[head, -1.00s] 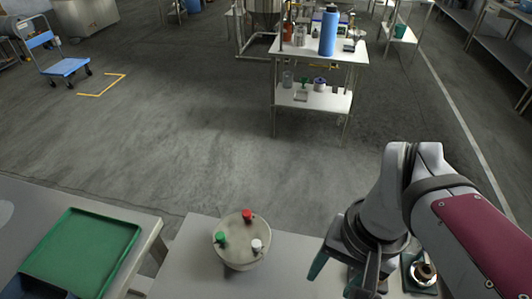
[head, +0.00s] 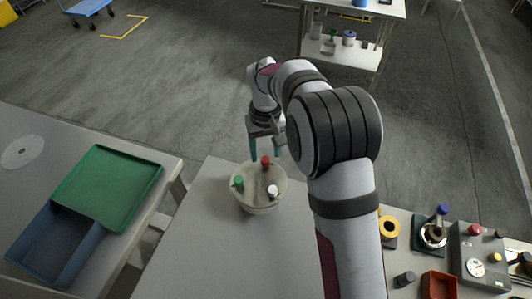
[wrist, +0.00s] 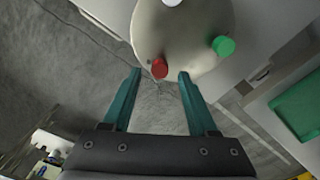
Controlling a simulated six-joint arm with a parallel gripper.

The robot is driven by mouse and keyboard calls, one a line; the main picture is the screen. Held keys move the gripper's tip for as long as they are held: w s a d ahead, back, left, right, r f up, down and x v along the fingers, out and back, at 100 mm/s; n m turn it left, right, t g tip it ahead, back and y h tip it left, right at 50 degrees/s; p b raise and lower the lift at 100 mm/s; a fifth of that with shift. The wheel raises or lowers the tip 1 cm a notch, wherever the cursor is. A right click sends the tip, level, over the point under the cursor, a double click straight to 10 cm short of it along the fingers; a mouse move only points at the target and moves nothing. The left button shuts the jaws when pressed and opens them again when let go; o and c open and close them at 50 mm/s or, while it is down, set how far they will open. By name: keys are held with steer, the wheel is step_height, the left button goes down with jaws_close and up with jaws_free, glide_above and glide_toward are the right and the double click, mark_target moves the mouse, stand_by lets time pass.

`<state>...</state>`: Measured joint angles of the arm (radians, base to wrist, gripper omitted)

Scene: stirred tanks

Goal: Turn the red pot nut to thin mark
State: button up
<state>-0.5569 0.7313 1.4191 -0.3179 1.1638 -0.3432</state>
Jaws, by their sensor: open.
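The round beige pot (head: 252,199) stands near the far edge of the grey table. On its top are a red nut (head: 265,161), a green nut (head: 238,182) and a white nut (head: 272,191). My gripper (head: 266,156) is open at the pot's far side, its teal fingers pointing down around the red nut. In the wrist view the red nut (wrist: 159,68) shows between the fingertips of my gripper (wrist: 160,72), with a gap on each side. The green nut (wrist: 223,46) is to the right and the white nut is cut off at the top. I cannot make out any thin mark.
A green tray (head: 118,167) and a blue bin (head: 48,262) are on the left table. A red box (head: 438,286), a grey control box (head: 478,255) and several small parts are at the right.

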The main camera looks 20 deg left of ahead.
steer(key=shift+f, duration=1.15)
jaws_close()
